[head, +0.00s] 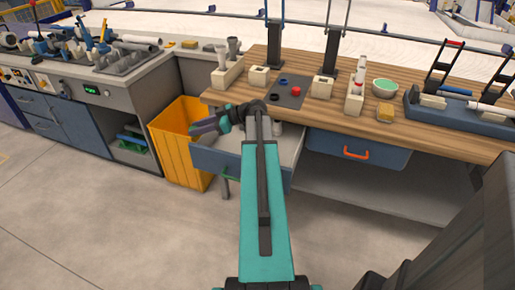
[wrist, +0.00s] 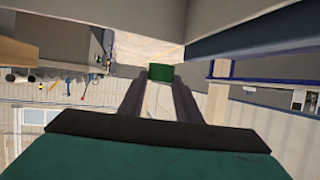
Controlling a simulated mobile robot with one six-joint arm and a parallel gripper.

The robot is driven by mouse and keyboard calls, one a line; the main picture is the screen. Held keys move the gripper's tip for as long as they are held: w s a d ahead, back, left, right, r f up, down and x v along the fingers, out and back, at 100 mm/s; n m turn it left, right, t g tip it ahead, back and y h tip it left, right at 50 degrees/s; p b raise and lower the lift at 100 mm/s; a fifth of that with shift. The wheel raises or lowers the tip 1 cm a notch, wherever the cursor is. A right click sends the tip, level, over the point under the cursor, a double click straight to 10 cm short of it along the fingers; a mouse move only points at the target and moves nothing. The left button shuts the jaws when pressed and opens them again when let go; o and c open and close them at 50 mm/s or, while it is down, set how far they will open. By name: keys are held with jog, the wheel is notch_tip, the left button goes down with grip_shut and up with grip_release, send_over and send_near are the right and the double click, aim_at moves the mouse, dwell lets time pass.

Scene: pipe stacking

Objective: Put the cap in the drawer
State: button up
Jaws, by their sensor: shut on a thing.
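The left drawer (head: 240,168) under the wooden bench is pulled open, and its pale inside shows partly behind my arm. A green handle (head: 224,187) shows low at its front. My gripper (head: 194,130) is above the left end of the drawer, pointing left. In the wrist view, my gripper's fingers (wrist: 160,84) are closed on the sides of a small dark green piece, which appears to be the cap (wrist: 160,72). The head view does not show this piece clearly.
A yellow bin (head: 180,145) stands just left of the drawer. A shut drawer with an orange handle (head: 356,153) is to the right. The wooden bench (head: 335,115) holds a dark mat (head: 286,92) with caps, pale blocks and a green bowl (head: 385,87).

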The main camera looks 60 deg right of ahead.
jog(key=s+d+f+n+y+b, duration=0.1)
jog(key=s+d+f+b, duration=0.1)
jog(key=s+d, duration=0.5)
jog(key=shift+s+f+g+b, duration=0.15)
jog(key=shift+s+g+b, duration=0.3)
jog(key=shift+s, duration=0.45)
jog(key=shift+f, duration=0.1)
send_over(230, 150)
jog(key=s+a, duration=0.2)
jog(key=a, duration=0.1)
jog(key=shift+d+f, duration=0.2)
jog(key=shift+f, duration=2.85)
jog(key=shift+f, duration=0.1)
jog(key=shift+f, duration=1.75)
jog(key=shift+f, duration=0.15)
jog(key=o, duration=1)
